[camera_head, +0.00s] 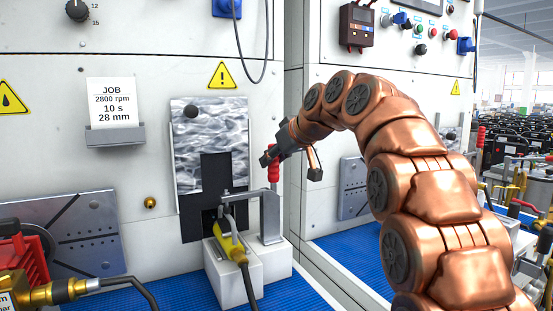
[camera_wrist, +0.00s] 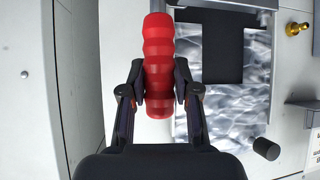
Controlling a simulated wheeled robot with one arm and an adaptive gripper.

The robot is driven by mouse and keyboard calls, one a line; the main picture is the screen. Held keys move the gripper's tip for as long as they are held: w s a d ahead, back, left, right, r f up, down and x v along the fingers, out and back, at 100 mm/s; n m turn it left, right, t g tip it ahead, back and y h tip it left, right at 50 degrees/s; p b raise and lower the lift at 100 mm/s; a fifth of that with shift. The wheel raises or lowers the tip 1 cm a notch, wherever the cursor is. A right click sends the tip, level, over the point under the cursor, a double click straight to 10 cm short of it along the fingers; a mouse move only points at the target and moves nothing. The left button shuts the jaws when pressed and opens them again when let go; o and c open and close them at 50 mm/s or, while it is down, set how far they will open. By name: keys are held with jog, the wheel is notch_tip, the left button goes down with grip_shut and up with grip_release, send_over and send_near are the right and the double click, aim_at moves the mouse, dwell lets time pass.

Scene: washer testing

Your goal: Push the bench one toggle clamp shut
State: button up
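The toggle clamp (camera_head: 270,215) stands on a white block in front of the left bench panel, with a metal arm reaching left over a yellow-bodied nozzle (camera_head: 230,235). Its red ribbed handle (camera_head: 273,173) points upright and also fills the upper middle of the wrist view (camera_wrist: 159,60). My gripper (camera_head: 270,157) is at the top of this handle in the head view. In the wrist view my gripper's two fingers (camera_wrist: 159,85) lie close along both sides of the handle and appear closed on it. Contact at the pads is hard to see.
A marbled plate with a dark cut-out (camera_head: 210,140) stands behind the clamp. A job card (camera_head: 111,103) hangs at the left. A red device with a brass fitting (camera_head: 65,291) sits at the lower left. A second bench panel (camera_head: 340,120) stands right of the clamp, behind my arm.

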jog(key=o, duration=0.4)
jog(key=shift+o, duration=0.2)
jog(key=v, duration=1.2)
